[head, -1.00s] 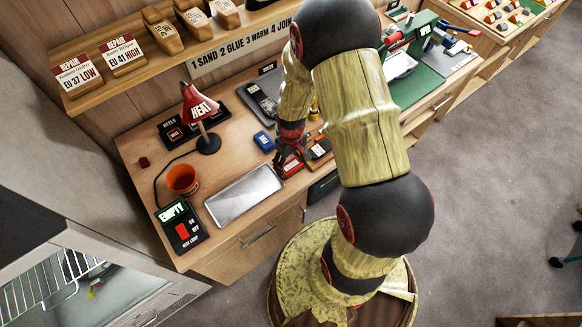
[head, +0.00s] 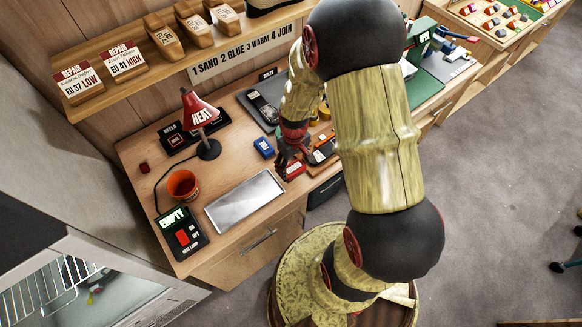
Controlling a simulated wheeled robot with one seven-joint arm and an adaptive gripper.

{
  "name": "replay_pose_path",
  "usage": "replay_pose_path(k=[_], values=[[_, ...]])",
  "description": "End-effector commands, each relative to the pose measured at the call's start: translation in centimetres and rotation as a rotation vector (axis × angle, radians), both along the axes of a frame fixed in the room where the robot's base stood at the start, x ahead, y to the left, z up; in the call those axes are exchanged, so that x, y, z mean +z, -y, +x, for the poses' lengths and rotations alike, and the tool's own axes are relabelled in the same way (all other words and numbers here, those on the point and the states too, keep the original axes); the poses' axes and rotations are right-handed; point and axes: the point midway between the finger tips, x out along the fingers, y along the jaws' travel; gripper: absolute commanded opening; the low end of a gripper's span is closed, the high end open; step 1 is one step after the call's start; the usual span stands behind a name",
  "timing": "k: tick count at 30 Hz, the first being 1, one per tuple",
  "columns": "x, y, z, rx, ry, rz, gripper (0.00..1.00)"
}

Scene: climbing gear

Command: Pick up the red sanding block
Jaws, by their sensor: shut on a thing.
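The red sanding block (head: 295,168) is a small red piece at the bench's front edge, right of the silver tray. My gripper (head: 286,168) is dark-fingered and points down at the block. It is shut on the red block, with its fingers covering part of it. I cannot tell whether the block is clear of the bench top. A blue block (head: 263,147) lies on the bench to the left of my gripper.
A silver tray (head: 245,202), an orange cup (head: 183,184), a red HEAT lamp (head: 202,112) and a lamp switch box (head: 181,233) stand on the bench (head: 222,167). A dark tray (head: 262,107) lies behind my gripper. My arm hides the bench's right part.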

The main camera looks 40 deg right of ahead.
Motion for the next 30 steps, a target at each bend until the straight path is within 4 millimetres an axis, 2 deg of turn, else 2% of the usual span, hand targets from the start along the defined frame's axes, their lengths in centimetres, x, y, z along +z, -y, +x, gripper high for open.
replay_pose_path(k=[1,6,9,15,21,30], values=[[1.3,0.1,-0.8,-0.002,0.006,-0.002,0.34],[5.0,0.2,-3.9,-0.003,0.005,-0.002,0.34],[5.8,0.3,-6.4,-0.004,0.003,-0.001,0.34],[7.4,0.4,-10.1,-0.003,0.003,-0.001,0.34],[8.2,0.4,-12.0,-0.001,0.003,-0.001,0.34],[8.4,0.4,-12.6,0.0,0.001,-0.001,0.34]])
